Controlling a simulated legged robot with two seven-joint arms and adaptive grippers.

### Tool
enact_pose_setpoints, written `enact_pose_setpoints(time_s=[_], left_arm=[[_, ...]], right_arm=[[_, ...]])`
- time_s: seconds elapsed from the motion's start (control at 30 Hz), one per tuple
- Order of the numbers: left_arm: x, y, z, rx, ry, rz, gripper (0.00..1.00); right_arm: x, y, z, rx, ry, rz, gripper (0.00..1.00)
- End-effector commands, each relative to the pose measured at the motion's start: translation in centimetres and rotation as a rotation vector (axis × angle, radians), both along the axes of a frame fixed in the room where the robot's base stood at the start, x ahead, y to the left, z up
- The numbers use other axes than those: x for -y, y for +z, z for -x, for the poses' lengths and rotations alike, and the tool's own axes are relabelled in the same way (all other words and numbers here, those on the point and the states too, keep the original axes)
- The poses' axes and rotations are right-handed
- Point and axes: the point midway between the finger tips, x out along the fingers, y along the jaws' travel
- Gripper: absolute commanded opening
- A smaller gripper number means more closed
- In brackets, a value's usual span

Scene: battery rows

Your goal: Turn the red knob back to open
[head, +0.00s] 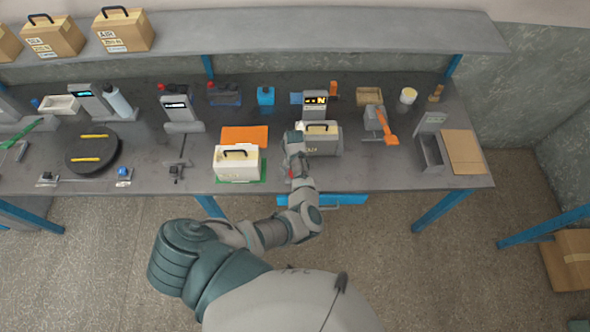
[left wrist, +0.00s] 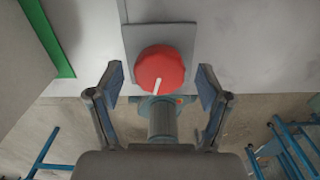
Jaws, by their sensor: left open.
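The red knob (left wrist: 160,67) sits on a grey square plate (left wrist: 178,34) on the pale bench top in the left wrist view. It has a white pointer line, tilted slightly from upright in that picture. My left gripper (left wrist: 160,85) is open, one finger on each side of the knob, with a visible gap on both sides. In the head view my left arm reaches over the front edge of the bench (head: 390,178) and hides most of the area around the knob. My right gripper is not in view.
In the head view a white case (head: 237,163) stands on a green mat (head: 262,178) left of my arm, and a grey case (head: 323,142) stands close at its right. Meters and small containers line the back. A cardboard piece (head: 463,150) lies at the right end.

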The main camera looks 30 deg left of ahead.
Motion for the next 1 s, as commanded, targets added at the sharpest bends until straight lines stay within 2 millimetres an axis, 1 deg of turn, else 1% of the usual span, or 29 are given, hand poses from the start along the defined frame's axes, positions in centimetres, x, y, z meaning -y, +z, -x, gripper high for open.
enact_pose_setpoints(time_s=[0.07, 0.17, 0.4, 0.5, 0.6, 0.73, 1.0], left_arm=[[0.0, 0.6, -0.1, 0.003, 0.001, -0.001, 0.78], [0.1, 2.1, -0.1, 0.004, 0.000, -0.001, 0.78], [-0.1, 7.5, -0.1, 0.003, 0.001, -0.004, 0.78], [0.0, 9.4, -0.1, 0.003, 0.000, -0.001, 0.78], [0.0, 10.8, -0.1, 0.001, 0.000, -0.002, 0.78], [0.1, 11.7, 0.0, 0.000, 0.000, 0.000, 0.78], [0.1, 11.9, 0.0, 0.000, -0.001, 0.000, 0.78]], right_arm=[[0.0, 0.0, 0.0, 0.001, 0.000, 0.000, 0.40], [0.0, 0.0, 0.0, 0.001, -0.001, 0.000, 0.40], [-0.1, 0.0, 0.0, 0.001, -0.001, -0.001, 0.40], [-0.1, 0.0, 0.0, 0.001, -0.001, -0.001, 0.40], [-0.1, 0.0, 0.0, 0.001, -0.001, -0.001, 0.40], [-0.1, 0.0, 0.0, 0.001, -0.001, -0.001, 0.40], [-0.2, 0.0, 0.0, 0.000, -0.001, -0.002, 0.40]])
